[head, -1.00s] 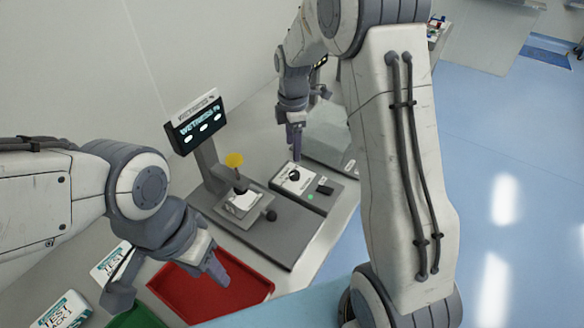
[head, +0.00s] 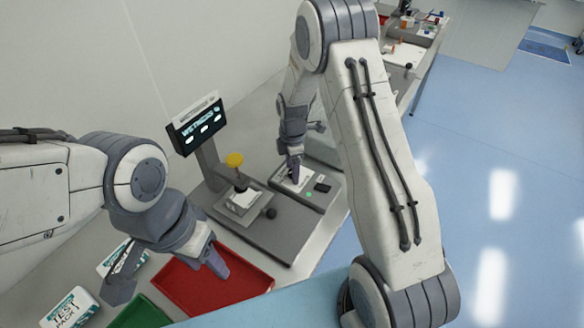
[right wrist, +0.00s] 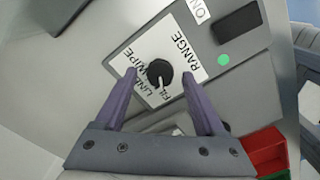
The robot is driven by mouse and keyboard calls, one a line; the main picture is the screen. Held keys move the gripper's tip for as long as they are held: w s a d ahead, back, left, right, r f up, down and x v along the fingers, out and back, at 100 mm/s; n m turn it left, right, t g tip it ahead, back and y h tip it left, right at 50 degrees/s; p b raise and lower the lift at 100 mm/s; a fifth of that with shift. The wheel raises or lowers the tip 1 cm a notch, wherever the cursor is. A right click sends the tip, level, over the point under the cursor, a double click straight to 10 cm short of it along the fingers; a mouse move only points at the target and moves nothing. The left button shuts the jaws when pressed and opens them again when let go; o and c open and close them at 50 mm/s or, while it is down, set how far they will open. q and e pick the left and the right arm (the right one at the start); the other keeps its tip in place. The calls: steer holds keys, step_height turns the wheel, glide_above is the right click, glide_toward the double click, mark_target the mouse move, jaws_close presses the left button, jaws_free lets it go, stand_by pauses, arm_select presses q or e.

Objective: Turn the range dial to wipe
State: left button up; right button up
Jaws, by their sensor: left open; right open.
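The black range dial (right wrist: 158,72) sits on a white label plate (right wrist: 176,38) marked RANGE, with WIPE, LINE and a partly hidden word starting FIL around it. A pale pointer mark on the dial faces the FIL word. My right gripper (right wrist: 159,75) is open, with one finger on each side of the dial; whether they touch it I cannot tell. In the head view my right gripper (head: 294,172) is over the plate and hides most of the dial. My left gripper (head: 168,276) is open and empty above the bench by the red tray (head: 240,283).
A black switch (right wrist: 238,22) marked ON and a green light (right wrist: 223,60) are beside the label plate. A tester with a screen (head: 198,122) and yellow knob (head: 235,159) stands left of the dial's box. Test packs (head: 68,308) and a green tray (head: 140,314) lie at front left.

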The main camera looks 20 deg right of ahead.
jaws_close()
steer(key=shift+m, duration=0.3)
steer(key=m+b, duration=0.1)
steer(key=m, duration=0.4)
steer(key=shift+w, duration=0.1)
steer(key=m+b, duration=0.1)
steer(key=m, duration=0.5)
steer(key=shift+d+m, duration=0.1)
steer(key=shift+m, duration=0.2)
steer(key=m, duration=1.1)
steer(key=shift+d+m+b, duration=0.1)
steer(key=shift+m+b, duration=0.3)
